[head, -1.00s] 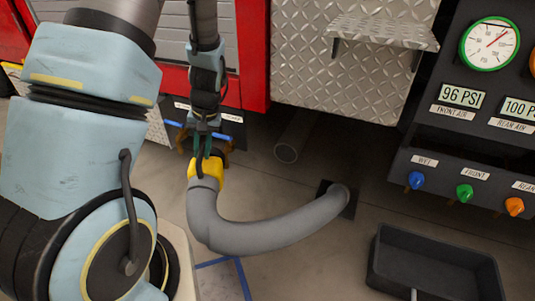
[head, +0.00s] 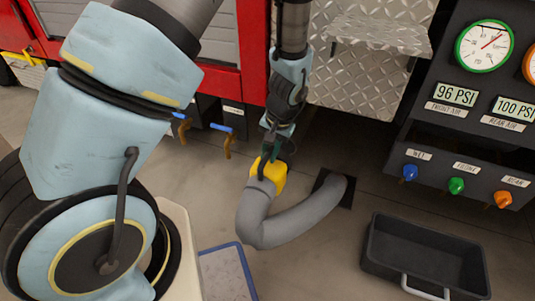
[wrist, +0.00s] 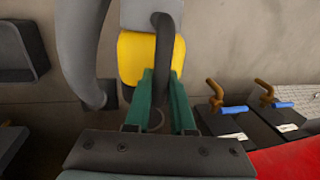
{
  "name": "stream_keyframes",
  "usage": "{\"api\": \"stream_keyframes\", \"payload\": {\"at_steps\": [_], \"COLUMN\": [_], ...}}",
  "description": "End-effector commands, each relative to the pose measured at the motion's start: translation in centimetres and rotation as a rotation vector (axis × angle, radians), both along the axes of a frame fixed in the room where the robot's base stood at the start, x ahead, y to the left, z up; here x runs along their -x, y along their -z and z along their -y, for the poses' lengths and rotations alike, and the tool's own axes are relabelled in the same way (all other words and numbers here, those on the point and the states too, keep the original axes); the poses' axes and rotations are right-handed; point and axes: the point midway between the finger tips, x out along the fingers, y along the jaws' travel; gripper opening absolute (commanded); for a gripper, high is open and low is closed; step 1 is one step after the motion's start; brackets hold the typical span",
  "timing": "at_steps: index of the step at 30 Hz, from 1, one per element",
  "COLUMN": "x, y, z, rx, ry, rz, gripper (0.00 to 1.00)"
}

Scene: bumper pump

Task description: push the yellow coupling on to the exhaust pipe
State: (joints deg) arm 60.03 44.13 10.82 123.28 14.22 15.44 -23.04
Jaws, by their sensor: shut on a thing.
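The yellow coupling (head: 278,174) sits on the free end of a grey hose (head: 285,229), held above the floor. My gripper (head: 265,158) is shut on the coupling's dark handle. In the wrist view, the green fingers (wrist: 162,98) close around the dark handle in front of the yellow coupling (wrist: 137,60). The exhaust pipe is not visible now; my forearm and gripper cover part of the area under the truck. The coupling's open mouth is hidden.
The hose rises from a dark floor plate (head: 347,190). A black tray (head: 425,235) stands at lower right, below the gauge panel (head: 475,115). Two blue-handled valves (head: 221,128) are on the truck's lower edge. A diamond-plate step (head: 375,35) overhangs the floor.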

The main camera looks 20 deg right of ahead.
Motion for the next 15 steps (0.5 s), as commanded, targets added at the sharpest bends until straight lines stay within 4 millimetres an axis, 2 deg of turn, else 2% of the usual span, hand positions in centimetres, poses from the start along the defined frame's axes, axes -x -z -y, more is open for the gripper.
{"api": "stream_keyframes", "payload": {"at_steps": [15], "x": [-3.3], "y": [0.0], "z": [3.0], "rx": [0.004], "ry": [-0.001], "rz": [0.002], "gripper": [0.00]}}
